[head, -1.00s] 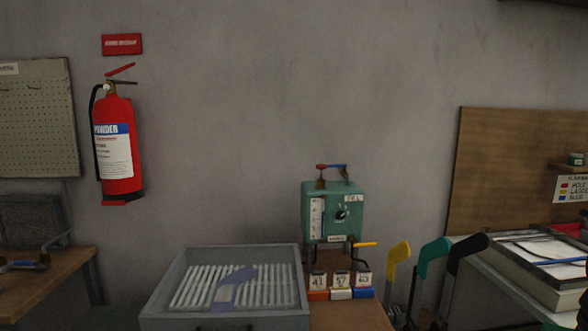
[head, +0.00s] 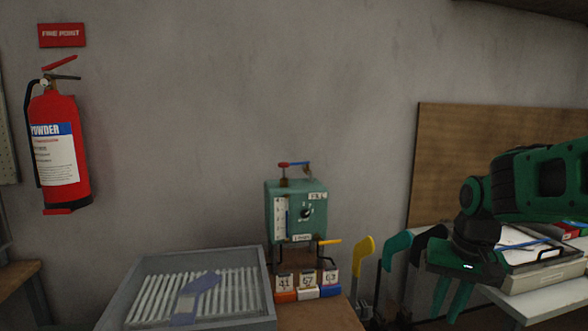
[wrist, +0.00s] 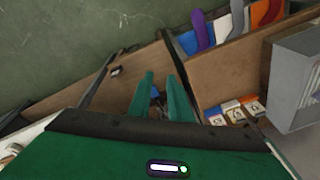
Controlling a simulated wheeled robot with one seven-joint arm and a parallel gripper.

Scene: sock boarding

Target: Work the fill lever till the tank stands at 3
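The tank (head: 312,232) is a green box against the wall, behind the small tags. A pale upright gauge (head: 281,217) with a scale is on its left front; a thin blue strip shows in it, but I cannot read the level. A dark knob (head: 306,212) sits below a FILL label (head: 318,196).
A grey tray of white slats (head: 265,258) stands left of the tank. Tags numbered 41, 57 and 63 (head: 307,284) stand in front. Yellow, teal and black sock boards (head: 364,257) rise between tank and gripper. A fire extinguisher (head: 58,150) hangs far left.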

